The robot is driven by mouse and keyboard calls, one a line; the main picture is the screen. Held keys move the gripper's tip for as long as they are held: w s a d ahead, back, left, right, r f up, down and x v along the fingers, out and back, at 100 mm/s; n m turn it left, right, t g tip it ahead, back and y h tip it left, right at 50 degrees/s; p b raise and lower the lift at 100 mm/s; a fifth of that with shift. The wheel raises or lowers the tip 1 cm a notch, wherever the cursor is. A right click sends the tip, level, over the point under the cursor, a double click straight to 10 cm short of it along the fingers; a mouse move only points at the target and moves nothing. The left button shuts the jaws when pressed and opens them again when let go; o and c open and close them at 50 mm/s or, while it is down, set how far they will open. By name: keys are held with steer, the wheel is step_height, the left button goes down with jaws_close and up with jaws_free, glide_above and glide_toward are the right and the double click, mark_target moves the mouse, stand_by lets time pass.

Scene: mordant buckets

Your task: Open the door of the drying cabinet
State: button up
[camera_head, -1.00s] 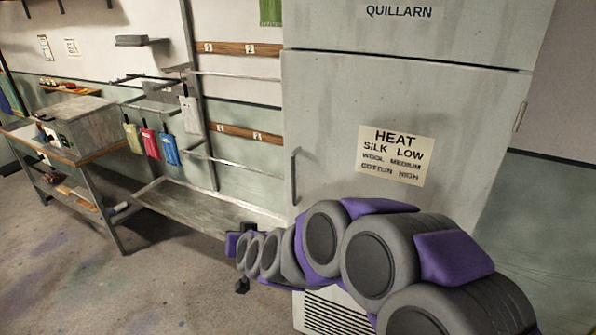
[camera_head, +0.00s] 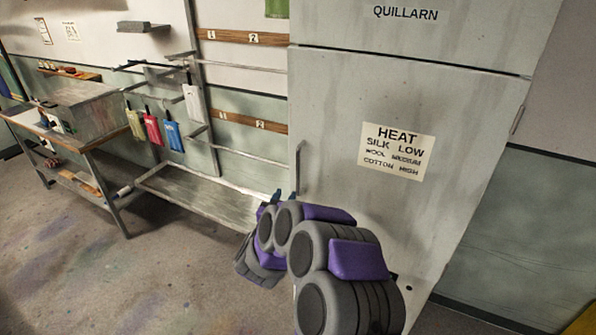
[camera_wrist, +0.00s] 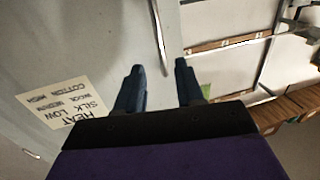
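The drying cabinet is the tall pale grey cabinet with a "HEAT" label; its door (camera_head: 340,110) is closed and fills the middle right of the head view. The door's vertical bar handle (camera_head: 298,170) is on its left edge. In the wrist view the handle (camera_wrist: 158,35) is upside down near the top, just beyond the fingertips. My gripper (camera_wrist: 158,68) is open and empty, its two dark blue fingers apart and short of the handle. In the head view my gripper (camera_head: 272,197) is just below and left of the handle, partly hidden by my arm.
Left of the cabinet stands a metal rack with a low shelf (camera_head: 205,195) and hanging coloured tags (camera_head: 152,129). A workbench (camera_head: 85,145) with a grey box stands further left. The floor (camera_head: 150,280) in front is clear.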

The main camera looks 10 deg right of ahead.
mark_target(297, 172)
steer(key=x, duration=1.2)
steer(key=shift+s+d+b, duration=0.1)
steer(key=shift+d+b, duration=0.1)
steer(key=shift+b, duration=0.2)
steer(key=shift+x, duration=1.4)
steer(key=shift+c, duration=0.4)
steer(key=shift+a, duration=0.3)
steer(key=c, duration=0.5)
steer(key=shift+d, duration=0.1)
jaws_close()
